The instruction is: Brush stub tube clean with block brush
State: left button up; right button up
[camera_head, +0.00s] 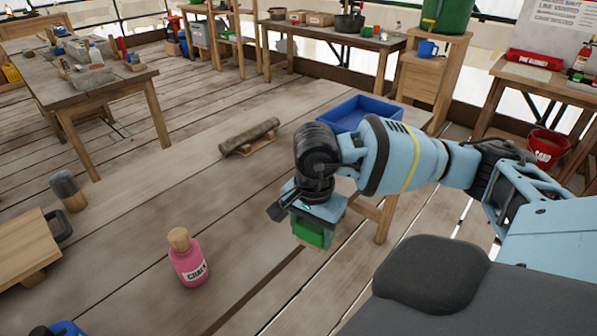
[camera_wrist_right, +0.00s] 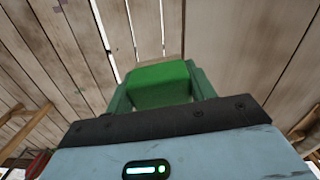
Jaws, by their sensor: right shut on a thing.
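A brown, mottled tube (camera_head: 249,136), which I take to be the stub tube, lies on its side on a small wooden support on the plank table. My right gripper (camera_head: 312,232) points down over the table, to the right of the tube and nearer to me, apart from it. It is shut on a green block (camera_head: 307,236), which I take to be the block brush. The green block (camera_wrist_right: 158,84) also shows between the green fingers in the right wrist view. Its bristles are not clearly seen. My left gripper is not in view.
A pink chalk bottle (camera_head: 188,258) with a cork stands upright at the near left. A blue tray (camera_head: 352,112) sits behind my right wrist. The table between bottle and tube is clear.

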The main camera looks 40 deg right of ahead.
jog(key=w+a+r+n, duration=0.2)
jog(key=a+n, duration=0.4)
jog(key=n, duration=0.1)
jog(key=w+a+r+n, duration=0.2)
jog(key=a+n, duration=0.4)
jog(key=n, duration=0.2)
jog(key=shift+w+r, duration=0.15)
jog(key=shift+r, duration=0.05)
jog(key=shift+d, duration=0.1)
